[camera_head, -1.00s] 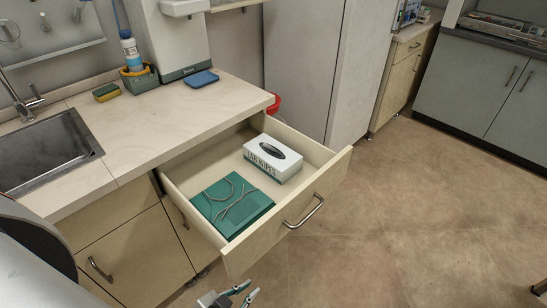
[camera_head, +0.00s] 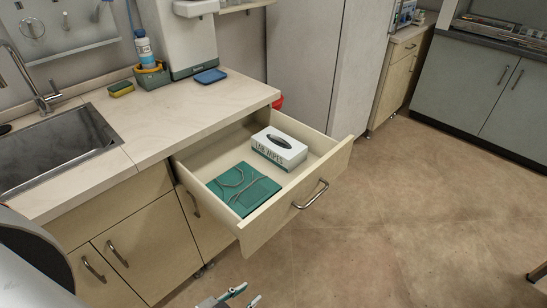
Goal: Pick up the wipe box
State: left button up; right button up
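The wipe box (camera_head: 279,148) is a white and grey-green carton marked "LAB WIPES" with a dark oval opening on top. It lies in the far part of an open drawer (camera_head: 290,205), with nothing touching it from above. My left gripper (camera_head: 247,295) shows at the bottom edge, in front of and below the drawer, well apart from the box. Its two teal-tipped fingers are spread with nothing seen between them; the rest is cut off by the frame. My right gripper is not in view.
A teal folded item (camera_head: 243,189) with thin cords lies beside the box in the drawer. The drawer's front panel and handle (camera_head: 311,194) stick out over the floor. The countertop (camera_head: 185,110) overhangs the drawer's back. Open floor (camera_head: 420,220) lies to the right.

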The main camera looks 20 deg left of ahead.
aim_at(286, 152)
jog(key=k+u, duration=0.2)
jog(key=u, duration=0.2)
jog(key=k+u, duration=0.15)
jog(key=u, duration=0.25)
jog(key=i+l+u, duration=0.2)
jog(key=l+u, duration=0.2)
jog(key=l, duration=0.15)
jog(key=i+l, duration=0.15)
jog(key=l, duration=0.25)
jog(key=i+l, duration=0.15)
jog(key=l, duration=0.2)
jog(key=i+l, duration=0.15)
jog(key=l, duration=0.25)
jog(key=i+l, duration=0.15)
jog(key=l, duration=0.25)
jog(key=i+l, duration=0.1)
jog(key=l, duration=0.25)
